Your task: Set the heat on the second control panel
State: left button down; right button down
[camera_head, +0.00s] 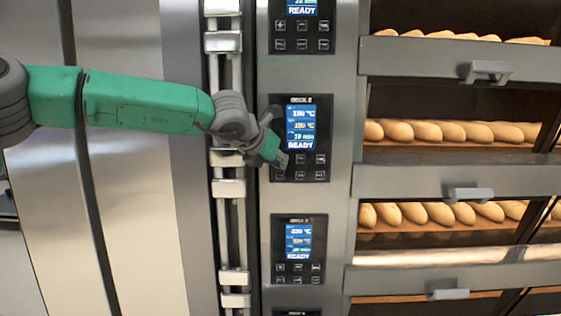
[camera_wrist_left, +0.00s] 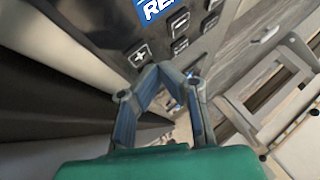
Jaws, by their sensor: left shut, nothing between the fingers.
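The second control panel (camera_head: 316,103) from the top is a dark upright plate with a lit blue screen (camera_head: 300,128) reading READY and small buttons below it. The temperature digits are too small to read surely. My left gripper (camera_head: 283,162) is in front of the panel's lower left, covering its left buttons. Part of the screen (camera_wrist_left: 158,8) shows at the top. I cannot tell whether the fingertips touch the panel. My right gripper is out of view.
Similar panels sit above (camera_head: 303,40) and below (camera_head: 299,222). Oven decks with bread loaves (camera_head: 450,131) and a protruding door handle (camera_head: 487,70) are to the right. Vertical metal rails (camera_head: 232,215) run left of the panels.

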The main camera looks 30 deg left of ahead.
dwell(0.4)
pick_arm(q)
jog(key=shift+w+r+p, duration=0.2)
jog(key=shift+w+p, duration=0.05)
jog(key=shift+p, duration=0.3)
jog(key=shift+w+a+p, duration=0.15)
jog(key=shift+w+p, duration=0.3)
jog(key=shift+p, duration=0.05)
dwell(0.5)
jog(key=shift+a+r, duration=0.1)
dwell(0.5)
jog(key=shift+s+f+b, duration=0.35)
jog(key=shift+s+b, duration=0.1)
jog(key=shift+s, duration=0.1)
